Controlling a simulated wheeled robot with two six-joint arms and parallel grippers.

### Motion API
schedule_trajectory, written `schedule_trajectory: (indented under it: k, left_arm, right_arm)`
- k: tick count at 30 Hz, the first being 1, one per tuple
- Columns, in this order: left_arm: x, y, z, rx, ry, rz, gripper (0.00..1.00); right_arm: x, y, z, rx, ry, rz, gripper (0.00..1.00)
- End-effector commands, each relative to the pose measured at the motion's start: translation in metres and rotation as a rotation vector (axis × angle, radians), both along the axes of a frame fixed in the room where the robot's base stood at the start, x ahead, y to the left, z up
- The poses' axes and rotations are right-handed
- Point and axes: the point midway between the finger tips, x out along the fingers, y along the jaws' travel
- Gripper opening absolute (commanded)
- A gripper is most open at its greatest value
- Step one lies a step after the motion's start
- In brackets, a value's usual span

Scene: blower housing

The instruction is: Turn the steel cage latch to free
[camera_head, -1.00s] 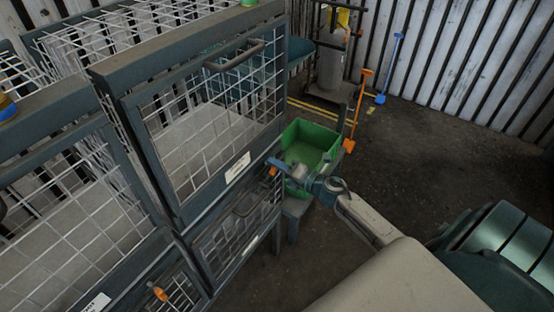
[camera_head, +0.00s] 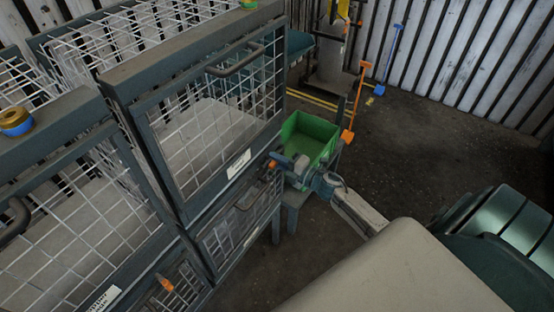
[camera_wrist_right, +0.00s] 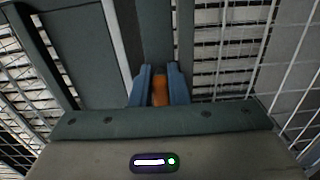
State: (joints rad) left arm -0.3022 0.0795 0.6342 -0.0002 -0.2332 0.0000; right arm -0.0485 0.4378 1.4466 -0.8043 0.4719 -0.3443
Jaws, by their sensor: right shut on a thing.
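The steel cage (camera_head: 205,200) stands at the left and centre of the head view, with a dark teal frame and wire mesh doors. Its orange latch (camera_head: 272,164) sits on the frame at the cage's right side. My right gripper (camera_head: 275,162) is at this latch, shut on it. In the right wrist view the orange latch (camera_wrist_right: 160,90) shows upright between the two blue fingers (camera_wrist_right: 159,86). The fingers hide its sides. My left gripper is in neither view.
A second orange latch (camera_head: 166,284) is on the lower left cage. A green bin (camera_head: 308,138) stands just behind my right gripper. Orange (camera_head: 355,105) and blue (camera_head: 390,58) shovels stand by the wall. Open floor lies right of the bin.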

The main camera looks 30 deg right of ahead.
Motion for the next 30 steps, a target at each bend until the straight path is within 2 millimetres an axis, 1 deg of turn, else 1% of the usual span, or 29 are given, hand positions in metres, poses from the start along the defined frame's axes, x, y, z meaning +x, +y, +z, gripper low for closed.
schedule_trajectory:
  k: [8,9,11,12,30]
  left_arm:
    - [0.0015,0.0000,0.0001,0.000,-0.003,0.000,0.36]
    - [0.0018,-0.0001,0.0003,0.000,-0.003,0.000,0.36]
    - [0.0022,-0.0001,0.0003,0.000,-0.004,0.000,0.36]
    - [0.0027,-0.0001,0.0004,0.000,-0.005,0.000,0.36]
    - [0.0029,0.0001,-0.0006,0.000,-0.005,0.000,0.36]
  right_arm:
    - [0.0000,0.0002,-0.0004,0.002,0.001,0.000,0.00]
    - [0.0000,0.0002,-0.0003,0.002,0.001,0.000,0.20]
    - [-0.0001,0.0002,-0.0004,0.002,0.001,0.000,0.32]
    - [-0.0002,0.0002,-0.0006,0.002,0.001,0.000,0.36]
    - [-0.0019,-0.0010,-0.0054,0.000,0.008,-0.001,0.36]
